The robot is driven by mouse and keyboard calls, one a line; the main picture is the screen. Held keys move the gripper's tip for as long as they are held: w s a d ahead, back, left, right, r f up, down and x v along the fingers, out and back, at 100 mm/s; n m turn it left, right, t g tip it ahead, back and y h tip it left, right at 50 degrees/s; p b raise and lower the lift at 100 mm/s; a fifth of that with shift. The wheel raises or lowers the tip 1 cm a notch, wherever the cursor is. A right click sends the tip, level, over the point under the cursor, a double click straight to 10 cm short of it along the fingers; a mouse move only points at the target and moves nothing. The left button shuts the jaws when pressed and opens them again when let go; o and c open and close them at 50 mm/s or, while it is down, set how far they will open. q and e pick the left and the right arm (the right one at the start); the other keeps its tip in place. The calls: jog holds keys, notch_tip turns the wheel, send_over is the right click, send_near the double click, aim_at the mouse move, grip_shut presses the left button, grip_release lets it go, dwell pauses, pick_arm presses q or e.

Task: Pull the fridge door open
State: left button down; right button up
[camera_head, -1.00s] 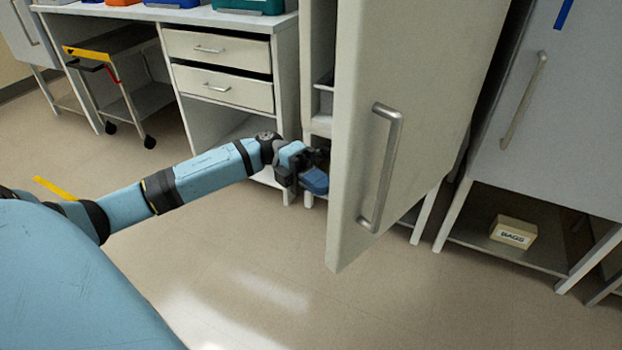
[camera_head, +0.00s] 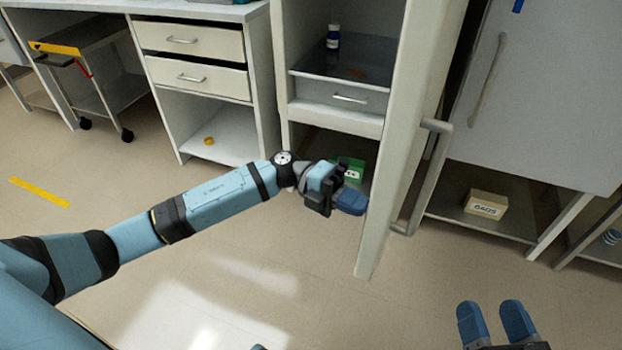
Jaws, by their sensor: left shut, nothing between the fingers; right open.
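The fridge door (camera_head: 406,130) is a tall pale panel standing open, seen nearly edge-on, with a grey bar handle (camera_head: 432,180) on its right face. Behind it the fridge interior shows a dark shelf with a blue-and-white bottle (camera_head: 333,38), a drawer and a green box (camera_head: 350,168) low down. My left gripper (camera_head: 350,200) is shut and empty, at the inner side of the door near its lower edge; whether it touches the door I cannot tell. My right gripper (camera_head: 497,322) is open and empty at the bottom right, away from the door.
A white bench with two drawers (camera_head: 197,75) stands left of the fridge, and a cart (camera_head: 95,75) stands further left. A grey cabinet (camera_head: 545,95) stands to the right, with a BAGS box (camera_head: 486,204) on its lower shelf. The floor in front is clear.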

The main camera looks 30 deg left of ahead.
pick_arm(q)
jog(key=d+p, duration=0.1)
jog(key=d, duration=0.7)
jog(key=shift+s, duration=0.2)
pick_arm(e)
notch_tip(320, 180, up, 3)
jog(key=shift+d+t, duration=0.15)
jog(key=shift+t, duration=0.45)
pick_arm(q)
jog(key=shift+a, duration=0.1)
